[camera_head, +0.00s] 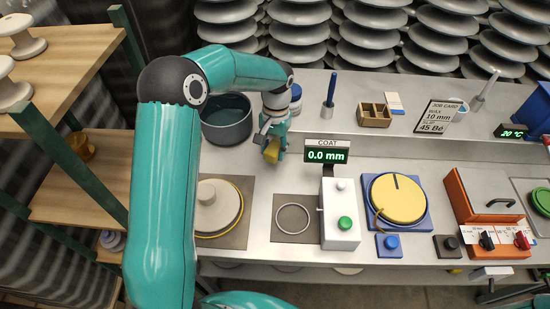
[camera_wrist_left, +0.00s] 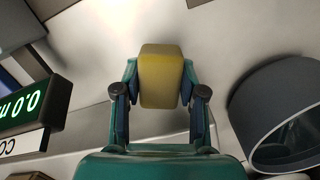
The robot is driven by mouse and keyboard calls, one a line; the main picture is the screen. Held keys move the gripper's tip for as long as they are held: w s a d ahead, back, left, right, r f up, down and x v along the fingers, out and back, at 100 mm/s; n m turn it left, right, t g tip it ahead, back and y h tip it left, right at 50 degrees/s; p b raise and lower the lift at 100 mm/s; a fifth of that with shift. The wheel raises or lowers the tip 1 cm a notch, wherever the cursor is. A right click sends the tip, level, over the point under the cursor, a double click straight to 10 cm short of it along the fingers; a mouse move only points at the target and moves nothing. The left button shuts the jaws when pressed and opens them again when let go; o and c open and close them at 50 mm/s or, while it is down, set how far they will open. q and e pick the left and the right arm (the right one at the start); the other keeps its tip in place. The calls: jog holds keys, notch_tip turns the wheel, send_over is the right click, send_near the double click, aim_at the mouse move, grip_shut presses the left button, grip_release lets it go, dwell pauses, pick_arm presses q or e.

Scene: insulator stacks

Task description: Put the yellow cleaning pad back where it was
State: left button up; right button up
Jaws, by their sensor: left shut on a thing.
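The yellow cleaning pad (camera_head: 271,151) is a small block held between the fingers of my left gripper (camera_head: 268,136). In the left wrist view the pad (camera_wrist_left: 161,76) sits squarely between the two fingers of the left gripper (camera_wrist_left: 160,100), which are shut on it. The pad is over the grey metal bench (camera_head: 300,178), to the right of the dark pot and left of the coat display. I cannot tell whether it touches the bench. My right gripper is not in view; a teal arm part shows at the bottom edge.
A dark pot (camera_head: 227,121) stands close left of the gripper, and it also shows in the left wrist view (camera_wrist_left: 285,120). The coat display (camera_head: 326,153) stands close right. A blue-handled brush (camera_head: 329,92) and a wooden box (camera_head: 374,115) are behind. Bare bench lies in front.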

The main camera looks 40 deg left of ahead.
aim_at(275, 144)
pick_arm(q)
jog(key=shift+f, duration=2.25)
jog(key=shift+f, duration=0.15)
jog(key=o, duration=1)
jog(key=shift+r, duration=0.2)
jog(key=r, duration=0.4)
jog(key=w+r, duration=0.1)
jog(key=r, duration=0.7)
jog(key=shift+w+a+b, duration=0.2)
jog(key=shift+w+b, duration=0.05)
jog(key=shift+b, duration=0.15)
jog(key=shift+f, duration=0.1)
